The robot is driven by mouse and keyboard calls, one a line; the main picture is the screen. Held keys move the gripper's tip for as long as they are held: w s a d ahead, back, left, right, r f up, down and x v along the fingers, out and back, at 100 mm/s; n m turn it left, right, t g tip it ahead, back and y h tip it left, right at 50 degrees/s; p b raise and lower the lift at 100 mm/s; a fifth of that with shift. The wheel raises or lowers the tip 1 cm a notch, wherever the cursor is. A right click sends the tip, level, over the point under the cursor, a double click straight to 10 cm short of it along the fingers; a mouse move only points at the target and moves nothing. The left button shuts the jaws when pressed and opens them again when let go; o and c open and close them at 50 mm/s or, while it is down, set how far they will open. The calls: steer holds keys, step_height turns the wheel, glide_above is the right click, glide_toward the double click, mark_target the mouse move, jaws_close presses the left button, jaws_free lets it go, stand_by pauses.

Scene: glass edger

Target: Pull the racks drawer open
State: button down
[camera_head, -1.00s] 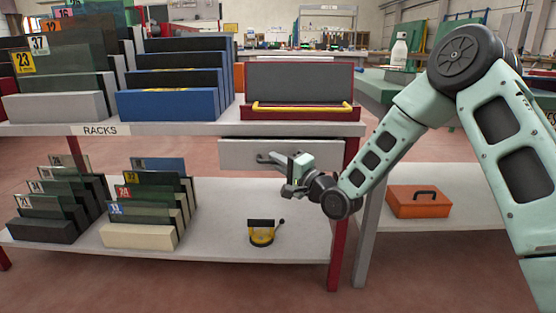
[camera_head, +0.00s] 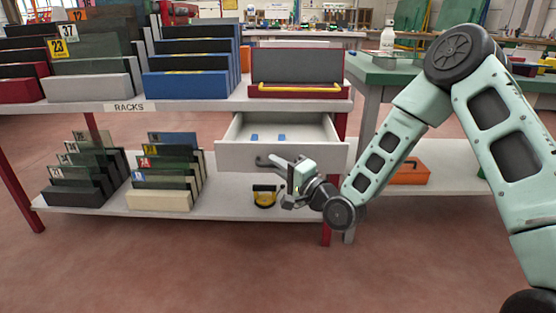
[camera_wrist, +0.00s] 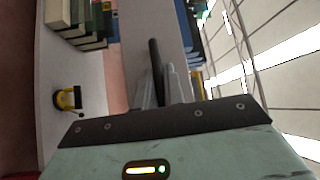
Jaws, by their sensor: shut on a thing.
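The racks drawer (camera_head: 233,156) is a pale grey drawer under the upper shelf, below the red tray and to the right of the RACKS label (camera_head: 130,107). It stands partly open, and small blue items (camera_head: 255,137) lie on its floor. My gripper (camera_head: 283,168) is at the drawer's front, shut on its bar handle (camera_head: 265,160). In the wrist view the dark handle (camera_wrist: 155,60) runs between the fingers (camera_wrist: 160,88) against the pale drawer front (camera_wrist: 140,30). The fingers partly hide the handle.
A yellow-and-black suction cup (camera_head: 264,197) stands on the lower shelf (camera_head: 225,190), below the drawer. Racks of glass panes (camera_head: 165,170) stand at left. An orange toolbox (camera_head: 412,174) sits at right behind my arm. The floor in front is clear.

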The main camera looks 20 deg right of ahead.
steer(key=shift+s, duration=0.35)
steer(key=c, duration=1.8)
jaws_free()
steer(key=shift+o, duration=0.2)
steer(key=p+v, duration=0.7)
steer(key=v, duration=1)
steer(key=shift+s, duration=0.2)
